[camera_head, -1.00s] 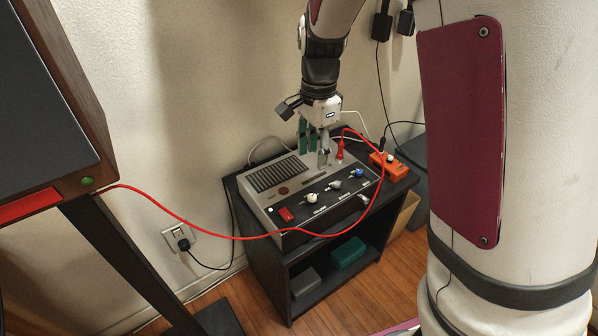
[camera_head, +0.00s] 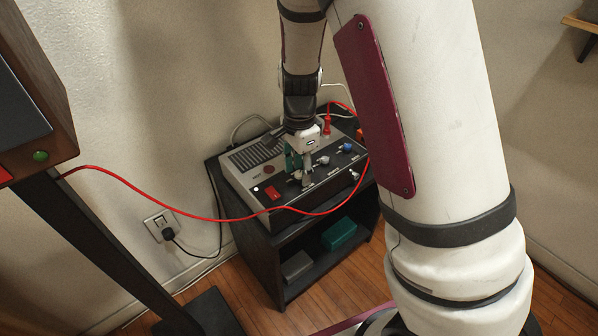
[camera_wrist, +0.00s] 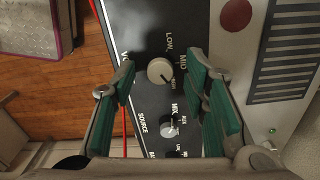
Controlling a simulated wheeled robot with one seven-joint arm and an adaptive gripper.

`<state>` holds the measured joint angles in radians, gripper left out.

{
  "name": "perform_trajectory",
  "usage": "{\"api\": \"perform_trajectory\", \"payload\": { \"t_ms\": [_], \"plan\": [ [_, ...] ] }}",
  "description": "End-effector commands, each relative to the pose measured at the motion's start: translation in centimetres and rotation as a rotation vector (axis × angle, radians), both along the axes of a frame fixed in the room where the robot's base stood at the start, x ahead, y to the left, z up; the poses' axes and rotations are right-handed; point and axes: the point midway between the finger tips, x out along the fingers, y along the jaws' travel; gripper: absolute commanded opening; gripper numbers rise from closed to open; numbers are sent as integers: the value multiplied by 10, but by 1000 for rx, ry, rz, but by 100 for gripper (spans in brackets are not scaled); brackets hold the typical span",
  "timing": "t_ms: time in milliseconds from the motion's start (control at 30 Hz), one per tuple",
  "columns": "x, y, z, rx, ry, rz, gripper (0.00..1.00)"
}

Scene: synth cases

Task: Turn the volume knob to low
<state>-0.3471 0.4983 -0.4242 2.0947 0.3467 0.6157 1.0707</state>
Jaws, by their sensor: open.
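The volume knob is a round cream knob (camera_wrist: 160,71) on the amplifier's black front panel. LOW, MID and a partly hidden HIGH label curve around it, and its dark pointer mark faces the HIGH side. In the wrist view it lies between the spread green pads of my gripper (camera_wrist: 161,66), with a gap on both sides. In the head view my gripper (camera_head: 301,178) is just over that knob, which its fingers mostly cover. My gripper is open and empty. How far the fingertips are above the panel is hard to tell.
The amplifier (camera_head: 240,180) stands on a black cabinet (camera_head: 262,262). A red switch (camera_head: 272,193), a grey source knob (camera_wrist: 168,128) and a blue knob (camera_head: 346,147) share the panel. A red cable (camera_head: 190,215) hangs across the front; a red plug (camera_head: 327,125) stands behind.

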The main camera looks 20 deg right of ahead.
Motion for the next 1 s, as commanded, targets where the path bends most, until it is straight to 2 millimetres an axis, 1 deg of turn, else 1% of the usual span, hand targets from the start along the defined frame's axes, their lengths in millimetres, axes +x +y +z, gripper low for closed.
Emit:
{"api": "perform_trajectory", "payload": {
  "t_ms": [100,333,367,400,467,500,533,800,1000],
  "plan": [
    [0,0,-5,1,1,0,41],
    [0,0,-4,1,0,0,41],
    [0,0,-4,1,0,0,39],
    [0,0,-4,1,0,0,30],
    [0,0,-4,1,0,1,16],
    [0,0,-4,0,0,1,7],
    [0,0,-4,0,0,1,0],
    [0,0,-4,0,0,9,0],
    [0,0,-4,0,-1,68,0]
  ]
}}
